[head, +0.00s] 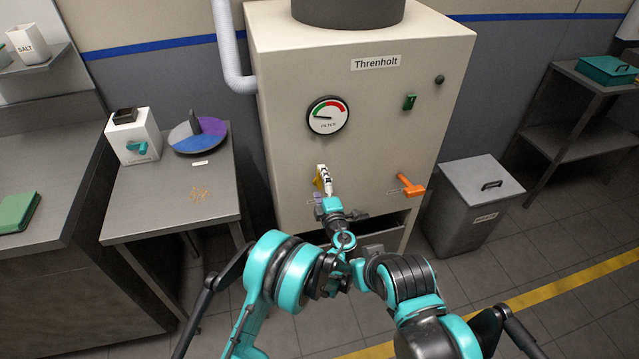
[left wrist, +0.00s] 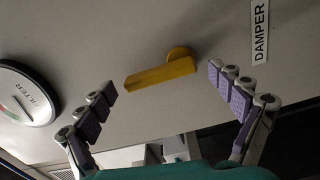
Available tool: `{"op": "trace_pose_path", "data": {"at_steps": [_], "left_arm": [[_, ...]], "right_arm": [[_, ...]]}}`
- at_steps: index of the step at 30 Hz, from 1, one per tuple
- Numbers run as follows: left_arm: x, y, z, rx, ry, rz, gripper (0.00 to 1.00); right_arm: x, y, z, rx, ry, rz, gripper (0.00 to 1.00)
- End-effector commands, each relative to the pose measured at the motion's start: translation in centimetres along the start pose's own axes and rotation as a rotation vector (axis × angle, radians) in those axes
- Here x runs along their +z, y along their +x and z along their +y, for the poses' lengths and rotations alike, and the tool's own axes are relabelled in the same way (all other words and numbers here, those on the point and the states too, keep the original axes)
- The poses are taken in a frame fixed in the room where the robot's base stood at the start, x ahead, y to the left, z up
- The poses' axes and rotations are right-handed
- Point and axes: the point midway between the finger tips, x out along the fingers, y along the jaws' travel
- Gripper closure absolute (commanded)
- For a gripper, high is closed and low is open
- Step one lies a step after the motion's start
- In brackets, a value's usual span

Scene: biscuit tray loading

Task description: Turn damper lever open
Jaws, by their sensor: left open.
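The yellow damper lever (left wrist: 160,75) sticks out from the beige cabinet front, beside a "DAMPER" label (left wrist: 260,30) in the left wrist view. In the head view my left gripper (head: 321,187) is at the cabinet front and partly hides the lever. In the left wrist view the left gripper (left wrist: 162,79) is open, with a purple-padded finger on each side of the lever and visible gaps to it. I see no contact. I cannot make out my right gripper.
The cabinet (head: 281,120) carries a round filter gauge (head: 328,115), a green switch (head: 409,102) and an orange lever (head: 410,187) to the right. A side table (head: 165,205) stands on the left and a grey lidded bin (head: 465,215) on the right.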

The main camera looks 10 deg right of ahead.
Motion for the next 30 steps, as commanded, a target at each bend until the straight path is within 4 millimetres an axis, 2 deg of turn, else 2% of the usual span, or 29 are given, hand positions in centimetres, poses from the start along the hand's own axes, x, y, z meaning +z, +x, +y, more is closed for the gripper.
{"op": "trace_pose_path", "data": {"at_steps": [5, 8, 18, 21, 25, 30], "left_arm": [[0.1, -0.3, 0.0, 0.000, 0.000, -0.001, 0.07], [0.1, -1.5, 0.0, 0.000, 0.000, -0.002, 0.07], [0.1, -8.7, 0.0, 0.000, 0.001, -0.003, 0.07], [0.1, -10.3, 0.0, -0.001, 0.001, -0.003, 0.07], [0.1, -11.6, 0.0, -0.001, 0.001, -0.001, 0.07], [0.0, -12.0, 0.0, -0.001, 0.002, 0.000, 0.07]], "right_arm": [[0.0, 0.0, 0.0, 0.000, 0.000, 0.000, 1.00], [0.0, 0.0, 0.0, 0.000, 0.000, 0.000, 1.00], [0.0, 0.0, 0.0, 0.000, 0.000, 0.000, 1.00], [0.0, 0.0, 0.0, 0.000, 0.000, 0.000, 1.00], [0.0, 0.0, 0.0, 0.000, 0.000, 0.000, 1.00], [0.0, 0.0, 0.0, 0.000, 0.000, 0.000, 1.00]]}}
